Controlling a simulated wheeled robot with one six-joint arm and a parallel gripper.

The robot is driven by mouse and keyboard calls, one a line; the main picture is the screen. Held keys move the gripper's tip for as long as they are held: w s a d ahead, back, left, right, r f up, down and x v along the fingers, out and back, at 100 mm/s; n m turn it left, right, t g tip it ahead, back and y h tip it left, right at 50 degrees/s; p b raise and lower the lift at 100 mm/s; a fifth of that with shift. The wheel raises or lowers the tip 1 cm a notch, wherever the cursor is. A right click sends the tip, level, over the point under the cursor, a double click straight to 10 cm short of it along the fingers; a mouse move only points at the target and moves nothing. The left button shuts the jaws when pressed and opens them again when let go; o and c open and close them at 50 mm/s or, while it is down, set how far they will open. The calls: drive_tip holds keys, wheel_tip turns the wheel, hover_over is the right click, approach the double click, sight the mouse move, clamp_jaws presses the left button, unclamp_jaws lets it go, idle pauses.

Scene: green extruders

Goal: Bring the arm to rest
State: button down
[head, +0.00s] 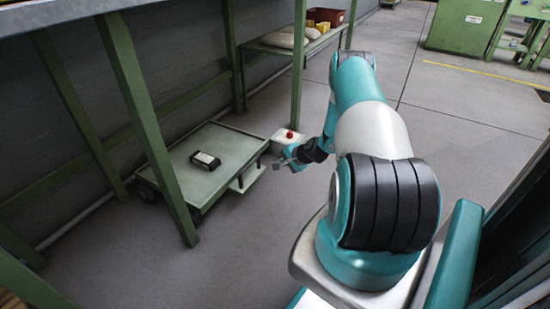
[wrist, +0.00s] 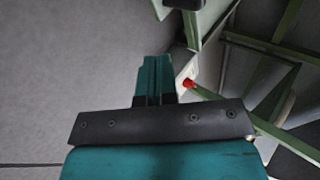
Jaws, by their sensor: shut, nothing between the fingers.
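My teal and white arm reaches forward from the lower right of the head view and bends down toward the floor. My gripper (head: 280,164) is at its far end, just right of a low green cart (head: 225,150) and in front of a white box (head: 281,146) with a red button (head: 289,134). In the wrist view my gripper (wrist: 155,62) shows teal fingers close together, shut and empty. The red button (wrist: 189,84) and part of the white box (wrist: 183,66) show just right of the fingers there. Whether anything touches the gripper cannot be told.
A black box-shaped item (head: 205,160) lies on the cart. A green-framed bench (head: 135,85) stands at the left, with its legs near the cart. A shelf (head: 285,45) holds a red bin (head: 325,16). Green machines (head: 467,25) stand far right. Open grey floor (head: 450,115) lies right of my arm.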

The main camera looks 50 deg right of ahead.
drive_tip(key=shift+s+a+r, duration=0.1)
drive_tip(key=shift+s+r, duration=0.3)
drive_tip(key=shift+s, duration=0.1)
drive_tip(key=shift+r, duration=0.1)
